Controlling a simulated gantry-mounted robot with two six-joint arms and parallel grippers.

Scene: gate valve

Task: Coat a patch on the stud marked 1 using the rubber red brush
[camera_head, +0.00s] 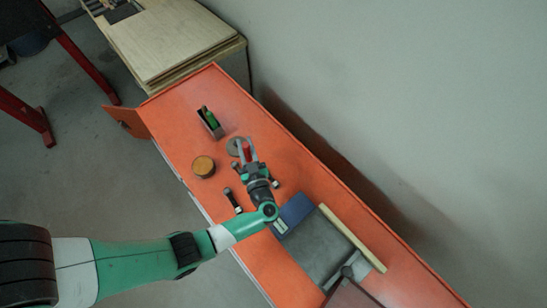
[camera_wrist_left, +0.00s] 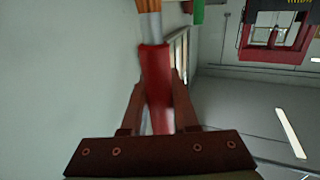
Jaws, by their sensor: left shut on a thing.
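My left gripper (camera_head: 246,148) is shut on the red brush (camera_wrist_left: 156,75) above the orange bench. In the left wrist view the red handle is between the fingers, with a silver ferrule and orange-brown bristles at the top edge. In the head view only a bit of red shows between the fingers. A round grey metal piece (camera_head: 233,147) is beside and partly behind the gripper. A short dark rod-like piece (camera_head: 233,200) with a pale end lies left of my forearm. No mark 1 is readable, so I cannot tell which thing is that stud. My right gripper is not in view.
On the orange bench (camera_head: 185,105) stand a round amber-topped tin (camera_head: 203,166) and a small holder (camera_head: 211,124) with green items. A blue box (camera_head: 296,210), a grey mat (camera_head: 315,247) and a pale wooden strip (camera_head: 352,240) lie right. The bench's upper-left end is mostly clear.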

